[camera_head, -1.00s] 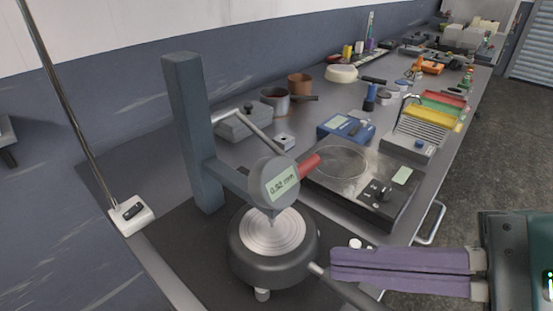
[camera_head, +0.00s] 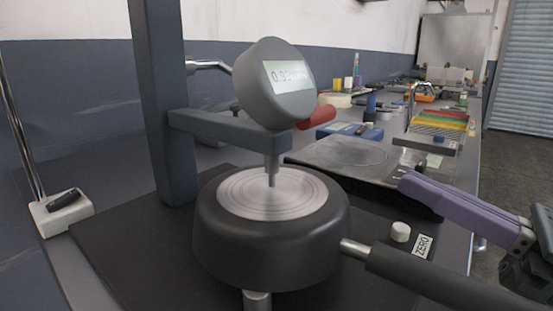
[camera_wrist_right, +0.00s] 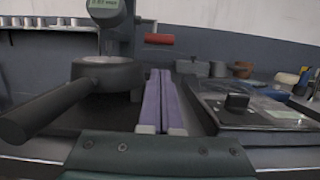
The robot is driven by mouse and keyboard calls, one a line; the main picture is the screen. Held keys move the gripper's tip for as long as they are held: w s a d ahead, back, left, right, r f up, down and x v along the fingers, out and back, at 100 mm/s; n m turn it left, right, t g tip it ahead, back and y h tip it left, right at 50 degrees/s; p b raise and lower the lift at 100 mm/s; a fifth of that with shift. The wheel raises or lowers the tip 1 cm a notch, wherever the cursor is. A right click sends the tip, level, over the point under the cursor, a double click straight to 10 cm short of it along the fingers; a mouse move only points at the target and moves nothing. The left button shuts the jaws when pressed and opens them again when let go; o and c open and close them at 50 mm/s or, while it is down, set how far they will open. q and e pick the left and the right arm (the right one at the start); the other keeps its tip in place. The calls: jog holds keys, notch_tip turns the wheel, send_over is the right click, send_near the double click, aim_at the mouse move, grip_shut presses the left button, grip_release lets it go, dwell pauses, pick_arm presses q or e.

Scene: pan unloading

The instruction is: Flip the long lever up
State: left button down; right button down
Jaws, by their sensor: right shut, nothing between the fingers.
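A dial gauge stand carries a round grey gauge (camera_head: 258,95) with a lit display, above a dark round base with a ringed silver plate (camera_head: 245,196). A bent silver lever rod (camera_head: 208,66) shows behind the column, and a red grip (camera_head: 317,118) sticks out right of the gauge; the gauge hides what joins them. The red grip (camera_wrist_right: 159,39) also shows in the right wrist view. A long dark handle (camera_head: 420,276) juts from the base to the lower right. My right gripper (camera_head: 404,181) is shut and empty, right of the base, above the handle. My left gripper is not in view.
A hot plate (camera_head: 345,155) lies behind my right gripper. A white knob (camera_head: 400,231) and a ZERO label (camera_head: 423,246) are on the black mat beside the base. Trays, pots and tools crowd the bench farther back. A white block (camera_head: 62,213) with a rod stands left.

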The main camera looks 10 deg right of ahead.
jog(key=shift+r, duration=0.1)
jog(key=shift+w+a+r, duration=0.1)
jog(key=shift+w+a, duration=0.15)
jog(key=shift+w, duration=0.05)
jog(key=p+x, duration=0.1)
jog(key=x, duration=0.7)
jog(key=shift+w+a+r, duration=0.1)
jog(key=shift+w+a, duration=0.25)
jog(key=shift+w, duration=0.1)
